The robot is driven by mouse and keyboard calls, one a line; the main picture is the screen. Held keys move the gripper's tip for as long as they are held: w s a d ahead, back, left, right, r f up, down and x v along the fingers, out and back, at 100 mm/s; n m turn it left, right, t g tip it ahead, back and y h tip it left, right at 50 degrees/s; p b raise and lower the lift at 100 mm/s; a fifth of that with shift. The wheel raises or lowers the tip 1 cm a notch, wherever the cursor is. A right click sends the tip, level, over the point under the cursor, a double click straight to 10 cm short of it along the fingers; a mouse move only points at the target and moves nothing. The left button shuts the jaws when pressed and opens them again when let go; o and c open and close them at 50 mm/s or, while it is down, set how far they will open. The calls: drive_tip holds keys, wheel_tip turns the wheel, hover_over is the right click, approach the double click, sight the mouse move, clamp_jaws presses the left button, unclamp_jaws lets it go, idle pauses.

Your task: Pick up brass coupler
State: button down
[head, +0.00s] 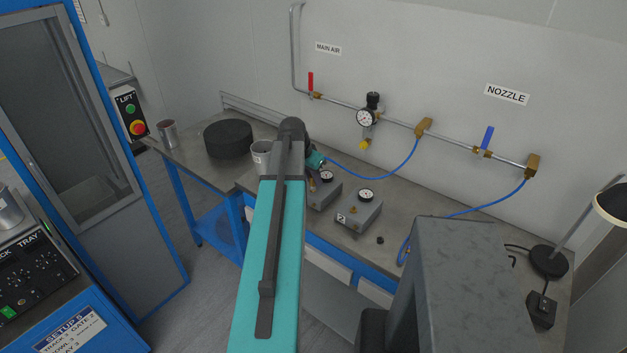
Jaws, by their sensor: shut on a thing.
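My teal arm reaches forward from the bottom. Its wrist and my gripper (316,161) show just right of the arm's far end, above the back of the bench. The fingers are too small and hidden to make out singly. A blue hose (376,178) hangs from the main air pipe, and its free end runs to my gripper, which is shut on the brass coupler there. The coupler itself is mostly hidden by the gripper and arm. A small brass-red piece (311,184) shows just below the gripper; I cannot tell whether it belongs to the coupler or the gauge box.
Two grey gauge boxes (359,213) stand on the bench. Metal cups (167,134) and a black round block (228,138) stand to the left. A second blue hose (472,209) drops from the nozzle line. A lamp (549,261) stands at the right.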

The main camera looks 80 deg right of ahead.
drive_tip(key=shift+s+r, duration=0.1)
drive_tip(key=shift+r+b, duration=0.95)
drive_tip(key=shift+r, duration=0.6)
drive_tip(key=w+a+b, duration=0.2)
drive_tip(key=a+b, duration=0.2)
drive_tip(key=a, duration=0.3)
drive_tip(key=w+a+r+b, duration=0.1)
drive_tip(key=a+b, duration=0.4)
drive_tip(key=a, duration=0.3)
drive_tip(key=shift+w+a+r, duration=0.3)
drive_tip(key=shift+w, duration=0.05)
drive_tip(key=shift+r, duration=0.1)
drive_tip(key=shift+r+p, duration=1.6)
drive_tip(key=shift+r, duration=0.15)
